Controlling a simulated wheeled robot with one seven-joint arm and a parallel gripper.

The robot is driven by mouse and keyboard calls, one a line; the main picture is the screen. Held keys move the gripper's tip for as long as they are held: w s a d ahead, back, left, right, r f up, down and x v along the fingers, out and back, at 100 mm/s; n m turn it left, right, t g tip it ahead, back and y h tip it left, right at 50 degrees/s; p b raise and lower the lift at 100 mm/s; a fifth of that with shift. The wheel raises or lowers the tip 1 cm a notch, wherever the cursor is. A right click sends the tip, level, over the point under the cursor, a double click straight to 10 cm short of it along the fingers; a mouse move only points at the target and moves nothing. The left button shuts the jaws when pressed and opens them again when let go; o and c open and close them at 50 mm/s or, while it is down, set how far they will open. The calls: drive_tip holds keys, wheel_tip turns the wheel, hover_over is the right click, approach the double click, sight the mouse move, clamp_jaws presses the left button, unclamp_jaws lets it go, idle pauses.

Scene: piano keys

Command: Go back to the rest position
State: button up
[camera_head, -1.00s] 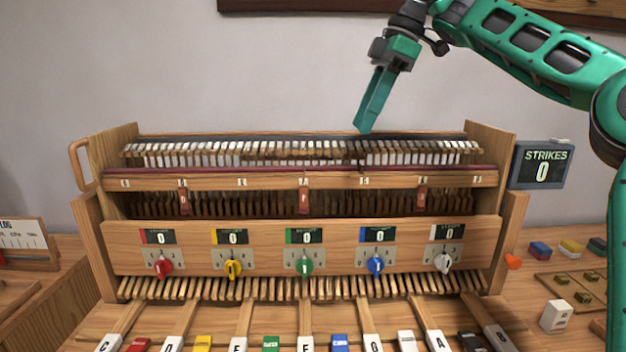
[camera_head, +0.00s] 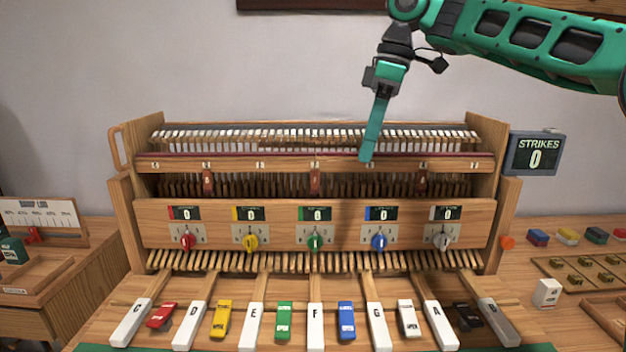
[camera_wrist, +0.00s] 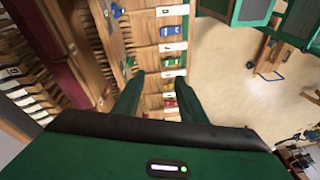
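My gripper (camera_head: 366,157) hangs in the air with its fingers pointing down, in front of the upper part of the wooden piano-like frame (camera_head: 280,224) in the head view. The fingers overlap there and look like one. In the wrist view my gripper (camera_wrist: 160,77) has its two green fingers apart with nothing between them. The piano keys show past the fingertips, well away from them. The lettered white keys, such as F (camera_head: 316,325), and the coloured keys, such as the blue key (camera_head: 346,320), lie at the front, untouched.
A strikes counter (camera_head: 534,153) reading 0 stands at the right of the frame. Several coloured knobs, such as the green knob (camera_head: 314,242), sit under displays reading 0. Small blocks and a white piece (camera_head: 546,292) lie on the right. A side table with a chart (camera_head: 40,220) is at left.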

drive_tip(key=s+d+f+m+h, duration=0.2)
drive_tip(key=s+d+f+m, duration=0.65)
drive_tip(key=d+f, duration=0.35)
drive_tip(key=s+d+f+m, duration=0.6)
drive_tip(key=s+d+f, duration=0.2)
drive_tip(key=s, duration=0.4)
drive_tip(key=s+d+f+m, duration=0.7)
drive_tip(key=s+d, duration=0.3)
drive_tip(key=s, duration=0.2)
drive_tip(key=shift+f+t+h, duration=0.3)
drive_tip(key=shift+f+t, duration=0.1)
drive_tip(key=shift+f, duration=0.05)
